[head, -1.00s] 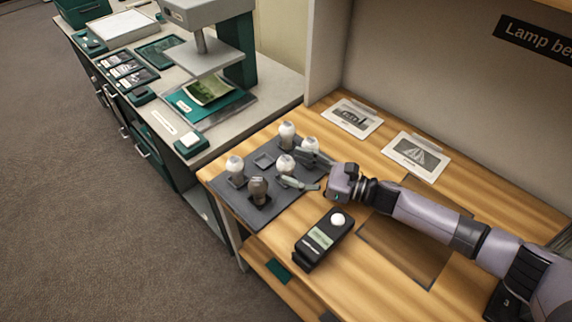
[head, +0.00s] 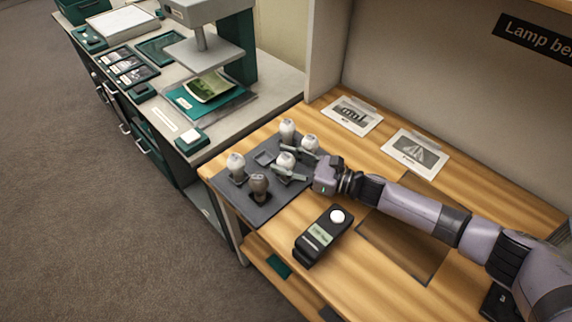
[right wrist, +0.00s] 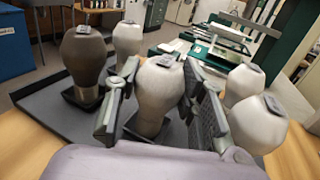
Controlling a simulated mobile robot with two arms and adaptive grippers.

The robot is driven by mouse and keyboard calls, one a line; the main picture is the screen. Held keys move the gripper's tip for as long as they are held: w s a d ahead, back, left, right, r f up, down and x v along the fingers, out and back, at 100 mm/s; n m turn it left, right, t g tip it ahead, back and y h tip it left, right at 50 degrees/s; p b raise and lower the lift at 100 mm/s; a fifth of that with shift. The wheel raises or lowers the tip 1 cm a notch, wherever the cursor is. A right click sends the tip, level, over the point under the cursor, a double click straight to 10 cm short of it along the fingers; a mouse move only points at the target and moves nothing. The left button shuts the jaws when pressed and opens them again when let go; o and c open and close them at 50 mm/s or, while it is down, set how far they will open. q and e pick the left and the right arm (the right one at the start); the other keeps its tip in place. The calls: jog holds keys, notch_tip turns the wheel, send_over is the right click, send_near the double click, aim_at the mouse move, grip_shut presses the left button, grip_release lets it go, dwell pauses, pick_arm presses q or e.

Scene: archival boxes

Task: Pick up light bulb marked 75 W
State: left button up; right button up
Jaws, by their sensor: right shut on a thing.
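My right gripper (head: 290,164) comes in from the right and is shut on a white light bulb (head: 285,158) at the tray's middle. In the right wrist view, that white bulb (right wrist: 158,90) stands upright between the two fingers; its base is low at the tray. A dark brown bulb (head: 259,186) and several other white bulbs stand around it in the grey tray (head: 228,195). Small tags sit on the bulb tops, but I cannot read any wattage on them. My left gripper is out of view.
A black handheld meter (head: 323,236) with a white dome lies on the wooden bench (head: 300,215). Two picture cards (head: 416,155) lie behind my right arm. Neighbouring bulbs stand close around the fingers. A grey counter with a stand (head: 203,55) is at the left.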

jog(key=c, duration=0.4)
jog(key=shift+r, duration=0.1)
